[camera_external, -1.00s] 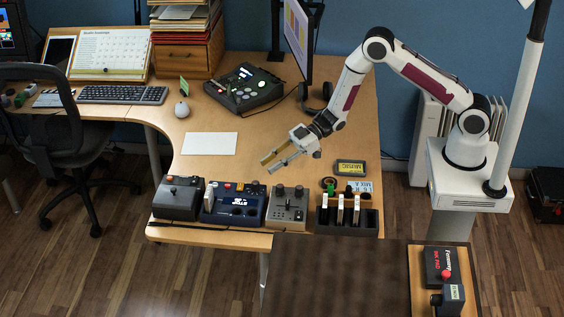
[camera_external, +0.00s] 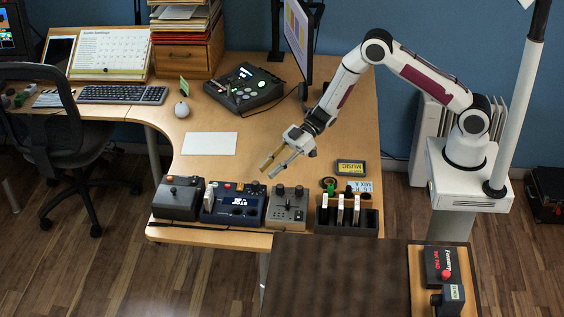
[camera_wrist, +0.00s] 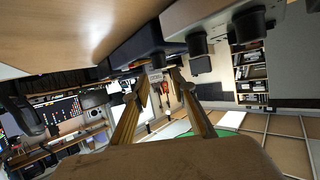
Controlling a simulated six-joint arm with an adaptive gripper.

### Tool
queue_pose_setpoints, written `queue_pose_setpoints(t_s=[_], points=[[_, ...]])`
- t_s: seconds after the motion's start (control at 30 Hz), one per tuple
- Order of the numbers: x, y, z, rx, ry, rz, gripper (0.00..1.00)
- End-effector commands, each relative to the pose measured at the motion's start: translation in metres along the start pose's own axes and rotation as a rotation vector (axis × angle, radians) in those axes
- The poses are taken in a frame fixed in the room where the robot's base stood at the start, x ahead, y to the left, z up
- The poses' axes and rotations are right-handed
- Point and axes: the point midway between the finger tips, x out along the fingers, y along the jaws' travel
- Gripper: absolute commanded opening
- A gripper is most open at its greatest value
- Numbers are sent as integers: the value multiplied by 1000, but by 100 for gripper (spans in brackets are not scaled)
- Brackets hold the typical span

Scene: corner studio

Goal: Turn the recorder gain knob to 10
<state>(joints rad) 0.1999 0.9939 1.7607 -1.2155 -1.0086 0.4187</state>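In the external view my gripper (camera_external: 267,172) hangs above the desk, its fingers pointing down-left toward the front row of devices. Its fingers are apart and empty; they also show in the wrist view (camera_wrist: 160,78), with a gap between the tips. Below the tips is a grey box (camera_external: 288,218) with small dark knobs on top. To its left is a dark blue device (camera_external: 222,217) with a lit display, a light lever and dark knobs. Which knob is the recorder gain is not readable. Dark knobs (camera_wrist: 249,24) show close at the wrist view's top. No finger visibly touches a knob.
A grey control box (camera_external: 178,200) stands at the row's left end and a black slotted rack (camera_external: 328,225) at its right. A yellow-framed display (camera_external: 350,168) lies behind the rack. White paper (camera_external: 210,143) lies on otherwise clear desk; a black console (camera_external: 243,88) is farther back.

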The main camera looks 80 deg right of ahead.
Motion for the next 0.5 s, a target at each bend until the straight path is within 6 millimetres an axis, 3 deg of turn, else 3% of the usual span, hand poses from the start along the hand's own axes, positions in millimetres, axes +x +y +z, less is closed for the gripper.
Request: queue_pose_setpoints(t_s=[0.5], points=[[54, -1, 1, -1, -1, -2, 26]])
